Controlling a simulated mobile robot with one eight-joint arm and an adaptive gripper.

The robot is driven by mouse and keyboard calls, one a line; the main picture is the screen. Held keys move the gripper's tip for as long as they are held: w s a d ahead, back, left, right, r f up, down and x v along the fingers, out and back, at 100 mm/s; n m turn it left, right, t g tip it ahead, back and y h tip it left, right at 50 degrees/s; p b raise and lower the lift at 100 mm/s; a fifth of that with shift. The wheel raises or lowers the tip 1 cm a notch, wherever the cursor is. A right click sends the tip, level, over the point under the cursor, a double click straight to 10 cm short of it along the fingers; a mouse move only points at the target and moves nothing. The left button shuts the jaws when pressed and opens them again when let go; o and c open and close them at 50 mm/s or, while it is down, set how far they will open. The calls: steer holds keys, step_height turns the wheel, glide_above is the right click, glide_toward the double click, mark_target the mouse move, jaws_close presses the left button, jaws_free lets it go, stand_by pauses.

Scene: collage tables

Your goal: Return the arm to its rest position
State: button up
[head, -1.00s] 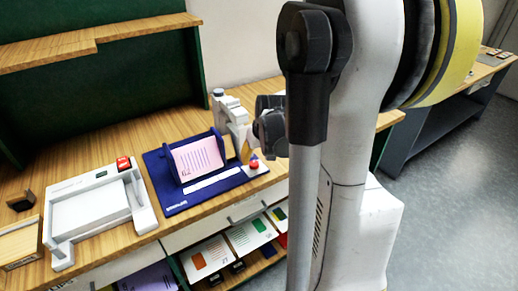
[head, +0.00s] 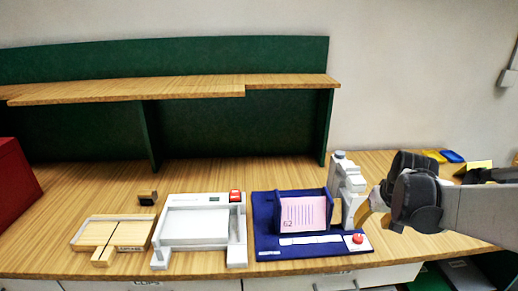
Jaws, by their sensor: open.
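My arm comes in from the right edge as a pale link with a black wrist section. My gripper (head: 377,213) is at its left end, just right of the white upright device (head: 347,187). It is open, and I see nothing held in it. Its fingers are small and partly hidden by the wrist, and I cannot tell whether they touch the device.
A blue base (head: 268,243) carries a pink card (head: 304,214) and a red button (head: 357,238). Left of it are a white tray machine (head: 195,244) and a wooden block tray (head: 84,245). A wooden shelf (head: 190,88) runs above. Yellow and blue items (head: 452,156) lie back right.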

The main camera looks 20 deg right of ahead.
steer(key=s+a+r+n+t, duration=0.1)
steer(key=s+a+r+n, duration=0.1)
steer(key=a, duration=1.2)
steer(key=s+a+r+n+t+y, duration=0.1)
steer(key=s+a, duration=0.4)
steer(key=a, duration=0.8)
steer(key=shift+s+a+r+n+t+y, duration=0.2)
steer(key=shift+a+r+n+t+y, duration=0.15)
steer(key=shift+r+n+t, duration=0.25)
